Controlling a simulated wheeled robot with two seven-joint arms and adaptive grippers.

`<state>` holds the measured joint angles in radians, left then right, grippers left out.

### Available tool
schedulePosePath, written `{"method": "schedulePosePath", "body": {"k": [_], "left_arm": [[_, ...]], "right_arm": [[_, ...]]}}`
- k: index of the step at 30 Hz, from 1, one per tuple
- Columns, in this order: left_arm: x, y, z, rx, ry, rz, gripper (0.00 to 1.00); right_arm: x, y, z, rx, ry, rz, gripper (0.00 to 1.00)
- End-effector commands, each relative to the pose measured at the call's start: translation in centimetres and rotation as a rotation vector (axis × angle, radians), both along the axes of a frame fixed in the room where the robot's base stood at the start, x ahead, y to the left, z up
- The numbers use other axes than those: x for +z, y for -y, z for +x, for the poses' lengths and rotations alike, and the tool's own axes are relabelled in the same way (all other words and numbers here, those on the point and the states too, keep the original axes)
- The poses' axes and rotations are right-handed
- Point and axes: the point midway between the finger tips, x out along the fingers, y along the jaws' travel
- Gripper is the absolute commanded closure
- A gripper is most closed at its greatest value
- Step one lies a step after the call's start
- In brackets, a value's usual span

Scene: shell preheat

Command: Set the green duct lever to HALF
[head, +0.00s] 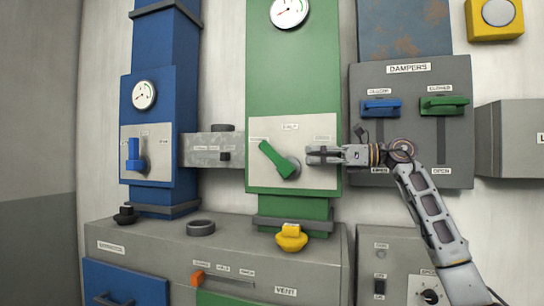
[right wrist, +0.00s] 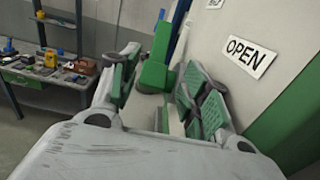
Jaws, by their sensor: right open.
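The green duct lever (head: 275,158) is on a white plate (head: 262,183) on the green duct. It slants up and left from its round hub, pointing left of the upper label (head: 290,127), which seems to read HALF. My right gripper (head: 311,155) is at the right part of the plate, just right of the lever's hub. In the right wrist view my right gripper (right wrist: 160,88) is open, and the green lever (right wrist: 157,68) shows beyond and between its fingers. An OPEN label (right wrist: 250,56) is to the right there. I cannot tell whether a finger touches the lever. My left gripper is not in view.
A blue duct with a blue lever (head: 134,155) stands at left. The dampers panel (head: 410,72) with blue and green handles is behind my right arm. A grey cabinet (head: 225,245) below carries a yellow knob (head: 291,238) and a dark ring (head: 200,227).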

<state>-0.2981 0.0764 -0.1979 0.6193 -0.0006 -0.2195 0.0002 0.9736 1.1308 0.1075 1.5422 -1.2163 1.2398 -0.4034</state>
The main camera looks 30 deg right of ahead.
Motion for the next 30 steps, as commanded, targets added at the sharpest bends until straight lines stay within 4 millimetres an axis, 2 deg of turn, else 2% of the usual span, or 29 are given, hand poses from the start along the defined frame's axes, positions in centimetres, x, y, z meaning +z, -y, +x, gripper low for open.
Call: {"method": "schedulePosePath", "body": {"k": [8,30], "left_arm": [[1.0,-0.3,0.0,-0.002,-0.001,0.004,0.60],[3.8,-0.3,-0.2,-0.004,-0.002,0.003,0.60]], "right_arm": [[0.2,-1.7,1.9,0.002,0.001,0.000,0.54],[0.3,-7.5,8.7,0.002,0.002,0.003,0.54]]}}
